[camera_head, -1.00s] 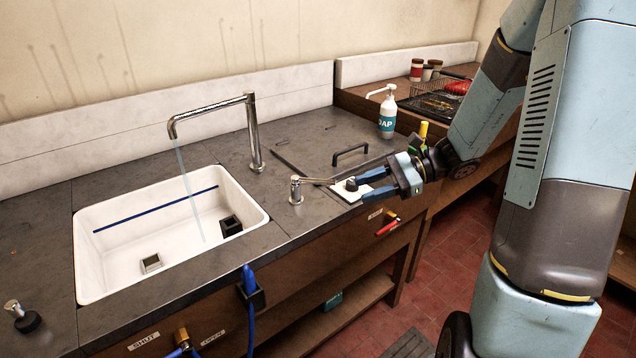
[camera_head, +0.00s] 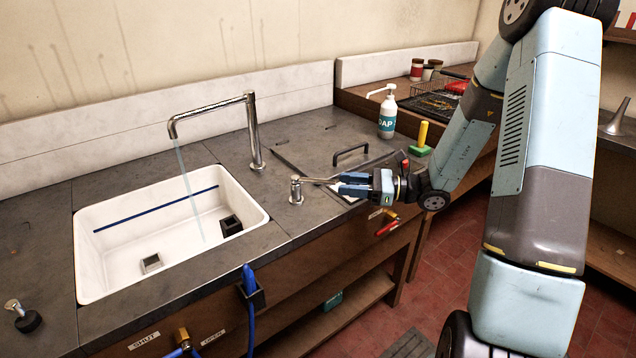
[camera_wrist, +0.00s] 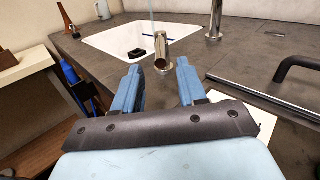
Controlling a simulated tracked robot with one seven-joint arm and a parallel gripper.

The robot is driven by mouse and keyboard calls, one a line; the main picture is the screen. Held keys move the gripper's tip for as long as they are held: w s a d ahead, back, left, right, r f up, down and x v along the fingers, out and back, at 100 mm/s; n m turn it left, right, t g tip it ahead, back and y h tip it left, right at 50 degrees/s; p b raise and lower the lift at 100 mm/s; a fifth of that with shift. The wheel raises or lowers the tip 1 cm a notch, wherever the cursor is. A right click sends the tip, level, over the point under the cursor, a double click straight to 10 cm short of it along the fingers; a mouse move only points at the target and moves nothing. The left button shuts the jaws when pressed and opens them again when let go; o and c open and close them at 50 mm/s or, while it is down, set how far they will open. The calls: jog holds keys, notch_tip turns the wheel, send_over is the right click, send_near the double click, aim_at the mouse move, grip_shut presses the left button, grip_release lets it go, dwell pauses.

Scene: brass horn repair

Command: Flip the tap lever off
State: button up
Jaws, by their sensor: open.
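The tap's chrome spout (camera_head: 252,130) stands behind the sink, and a thin stream of water (camera_head: 190,195) runs from it into the white basin. The tap lever (camera_head: 297,190) is a short chrome post with a thin arm pointing right, toward my gripper. My gripper (camera_head: 345,186) is low over the counter, right of the lever, with its blue fingers pointing left. In the wrist view my gripper (camera_wrist: 158,85) is open, and the lever (camera_wrist: 163,50) shows end-on just beyond and between the fingertips. I cannot tell whether the fingers touch it.
The sink (camera_head: 100,285) lies left of the lever. A black handle (camera_head: 350,153) rises from the counter behind my gripper. A soap bottle (camera_head: 387,115) and a green block with a yellow handle (camera_head: 421,140) stand farther right.

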aim_at(320, 182)
jog(key=a, duration=0.2)
jog(key=w+a, duration=0.1)
jog(key=a, duration=0.4)
jog(key=shift+w+a, duration=0.25)
jog(key=shift+a, duration=0.1)
grip_shut()
